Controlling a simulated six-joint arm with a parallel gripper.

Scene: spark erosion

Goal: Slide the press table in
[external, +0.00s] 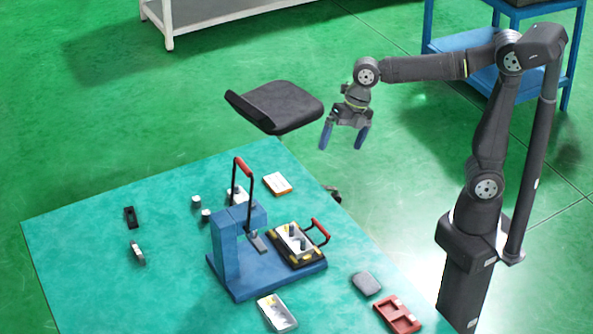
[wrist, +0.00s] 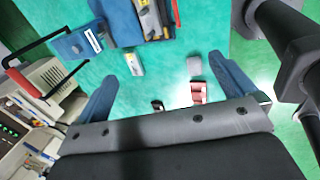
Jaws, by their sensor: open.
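The blue press (external: 235,250) stands on the teal table. Its upright lever has a red grip (external: 242,167). The press table (external: 295,245), a sliding plate with yellow-black edges and a red handle (external: 320,230), sits on the right part of the base, out to the right of the ram. A light block with dark pegs lies on it. My gripper (external: 343,137) is open and empty, high in the air behind and right of the press. In the wrist view its blue fingers (wrist: 168,92) are spread, and the press (wrist: 122,20) shows at the top, partly cut off.
On the table (external: 90,230) lie an orange-white box (external: 277,184), a grey pad (external: 366,284), a red tray (external: 398,313), a clear-lidded box (external: 277,312) and several small parts at the left. A dark chair (external: 280,105) stands behind the table, left of my gripper.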

